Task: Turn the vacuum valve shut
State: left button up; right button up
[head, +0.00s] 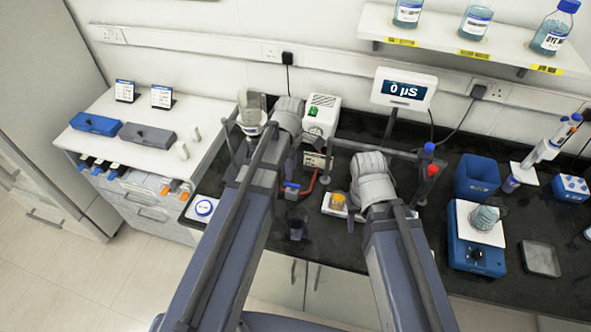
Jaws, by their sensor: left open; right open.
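My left gripper (290,150) is at the back of the black bench, left of centre, with its fingers mostly hidden by my wrist. My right gripper (372,180) is over the bench right of centre, its fingertips hidden behind the wrist. Both are open, and I see nothing held. A small blue part (291,187), which may be the valve handle, sits below my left wrist beside a red tube (309,186). I cannot tell its turn position. A white box with a green switch (323,114), possibly the pump, stands behind.
A glass vessel (252,114) stands close left of my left wrist. Blue and red knobs (432,169) stand right of my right wrist. A blue stirrer (473,256) with a beaker is further right.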

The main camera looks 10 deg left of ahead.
aim_at(292, 184)
pick_arm(q)
jog(key=shift+w, duration=0.4)
pick_arm(e)
jog(key=shift+w, duration=0.4)
jog(key=shift+f, duration=0.1)
pick_arm(q)
notch_tip(292, 184, down, 8)
jog(key=b, duration=0.8)
jog(key=shift+r, duration=0.15)
pick_arm(e)
notch_tip(292, 184, down, 8)
jog(key=shift+r, duration=0.2)
pick_arm(q)
jog(key=shift+c, duration=0.2)
grip_shut()
